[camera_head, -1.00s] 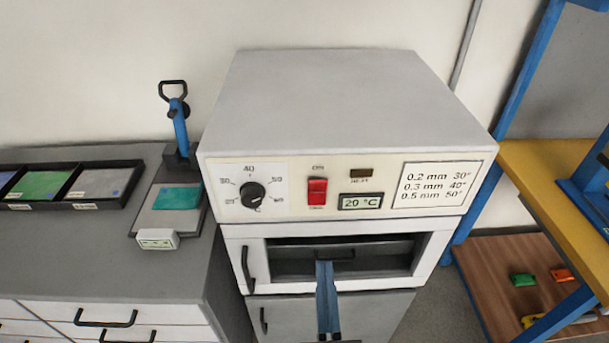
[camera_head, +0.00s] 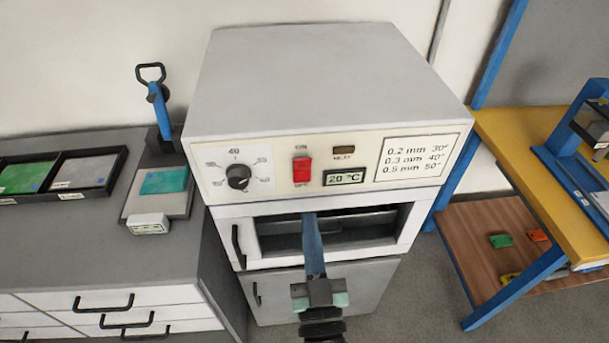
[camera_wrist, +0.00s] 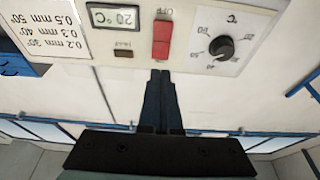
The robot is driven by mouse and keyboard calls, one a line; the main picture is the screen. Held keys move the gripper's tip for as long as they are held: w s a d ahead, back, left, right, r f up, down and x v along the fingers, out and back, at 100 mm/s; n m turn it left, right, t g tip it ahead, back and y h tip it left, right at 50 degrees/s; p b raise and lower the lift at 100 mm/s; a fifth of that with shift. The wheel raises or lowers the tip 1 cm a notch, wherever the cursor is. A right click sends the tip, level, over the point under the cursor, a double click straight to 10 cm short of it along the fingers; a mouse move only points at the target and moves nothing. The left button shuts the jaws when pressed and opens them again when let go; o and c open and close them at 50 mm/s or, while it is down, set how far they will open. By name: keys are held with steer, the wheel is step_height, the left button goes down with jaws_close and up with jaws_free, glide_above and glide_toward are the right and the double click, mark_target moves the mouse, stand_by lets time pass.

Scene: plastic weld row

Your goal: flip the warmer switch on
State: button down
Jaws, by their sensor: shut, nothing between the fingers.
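The warmer (camera_head: 315,80) is a grey-white box with a front panel. Its red rocker switch (camera_head: 302,169) sits mid-panel between ON and OFF labels; I cannot tell which way it is tipped. The heat lamp (camera_head: 344,150) looks dark, and the display (camera_head: 344,177) reads 20 °C. My gripper (camera_head: 310,217) is shut and empty, its blue fingers pointing at the warmer, with the tips just below the switch in the head view. In the wrist view, the panel appears upside down; the fingertips (camera_wrist: 160,73) lie just under the red switch (camera_wrist: 162,38), apparently apart from it.
A black dial (camera_head: 238,177) is left of the switch. A grey counter (camera_head: 110,250) with a blue-handled tool (camera_head: 159,110) stands left. A yellow bench (camera_head: 540,150) stands right, with floor free between.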

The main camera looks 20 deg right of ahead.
mark_target(302, 165)
steer(key=p+x, duration=0.1)
steer(key=x, duration=0.7)
steer(key=shift+w+d+r+p, duration=0.1)
steer(key=shift+w+r+p, duration=0.05)
steer(key=shift+w+p, duration=0.2)
steer(key=r+p, duration=0.1)
steer(key=p, duration=0.2)
steer(key=shift+w+g, duration=0.2)
steer(key=shift+g, duration=0.2)
steer(key=shift+f+b, duration=0.35)
steer(key=shift+b, duration=0.05)
steer(key=shift+s, duration=0.1)
